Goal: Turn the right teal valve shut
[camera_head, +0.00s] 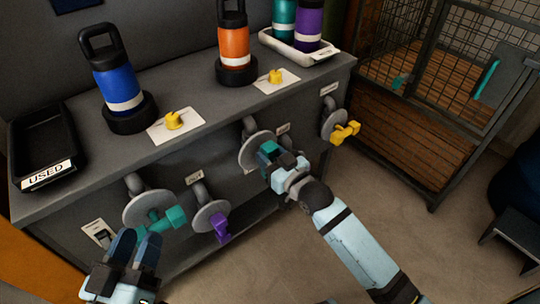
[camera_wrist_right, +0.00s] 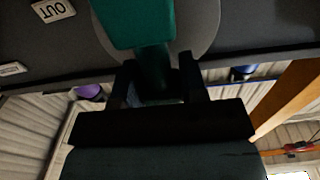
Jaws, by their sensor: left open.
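The right teal valve (camera_head: 268,149) sits on a grey round disc on the bench's front, partly hidden by my right gripper (camera_head: 280,160). In the right wrist view its teal handle (camera_wrist_right: 137,22) fills the top centre. The fingers of my right gripper (camera_wrist_right: 158,72) stand apart on either side of the darker part below the handle, with a small gap showing at the left finger. The left teal valve (camera_head: 167,220) is on another disc further left. My left gripper (camera_head: 137,238) is open and empty just below and in front of that left valve.
A purple valve (camera_head: 221,227) sits between the teal valves, and a yellow valve (camera_head: 345,132) to the right. Blue (camera_head: 118,85) and orange (camera_head: 234,50) bottles and a black USED tray (camera_head: 47,178) stand on top. A wire cage (camera_head: 430,90) stands right; floor (camera_head: 400,220) between is clear.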

